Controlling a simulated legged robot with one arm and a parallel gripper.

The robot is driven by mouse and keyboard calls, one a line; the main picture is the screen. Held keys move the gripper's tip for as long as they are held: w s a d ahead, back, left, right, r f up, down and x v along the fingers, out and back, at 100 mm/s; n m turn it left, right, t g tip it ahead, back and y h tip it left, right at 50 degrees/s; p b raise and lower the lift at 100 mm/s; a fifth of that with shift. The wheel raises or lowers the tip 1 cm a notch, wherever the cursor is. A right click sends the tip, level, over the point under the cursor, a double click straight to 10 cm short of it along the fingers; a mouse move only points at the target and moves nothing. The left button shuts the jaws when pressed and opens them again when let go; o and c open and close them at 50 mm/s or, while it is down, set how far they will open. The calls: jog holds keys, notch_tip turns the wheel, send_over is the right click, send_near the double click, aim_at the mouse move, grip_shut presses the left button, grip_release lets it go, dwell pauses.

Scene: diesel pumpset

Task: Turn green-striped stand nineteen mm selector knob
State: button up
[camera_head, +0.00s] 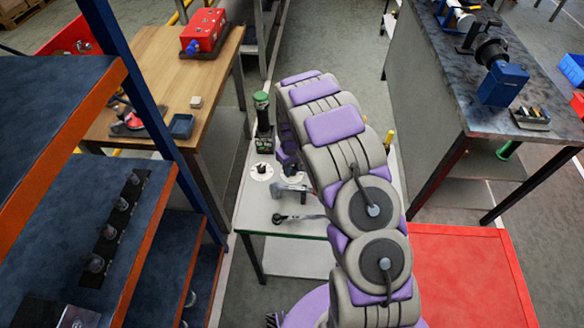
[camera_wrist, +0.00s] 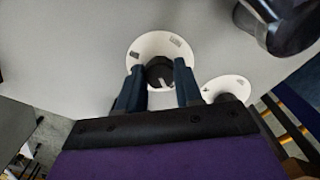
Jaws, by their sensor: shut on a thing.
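In the wrist view a dark round knob (camera_wrist: 159,71) with a pale pointer mark stands in the middle of a white round dial plate (camera_wrist: 150,45). My gripper (camera_wrist: 158,80) is shut on this knob, one dark finger on each side. A second, smaller white dial plate (camera_wrist: 227,86) lies to the right, its centre partly covered by my gripper. In the head view, a dark stand with a green top (camera_head: 262,103) rises at the back of the white table; my arm hides most of the gripper. I cannot read any size marking.
The white table (camera_head: 255,216) also carries a dark-handled tool (camera_head: 297,217) near its front. A wooden table (camera_head: 150,70) stands left and a dark bench (camera_head: 440,70) right. Blue shelving (camera_head: 60,220) is close on the left. A large dark object (camera_wrist: 285,25) is at the wrist view's upper right.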

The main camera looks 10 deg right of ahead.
jog(key=shift+c, duration=0.4)
jog(key=m+p, duration=0.2)
jog(key=shift+m, duration=0.4)
jog(key=shift+m+p, duration=0.8)
jog(key=shift+m, duration=1.1)
jog(key=o, duration=1)
jog(key=shift+o, duration=0.2)
jog(key=shift+r, duration=0.1)
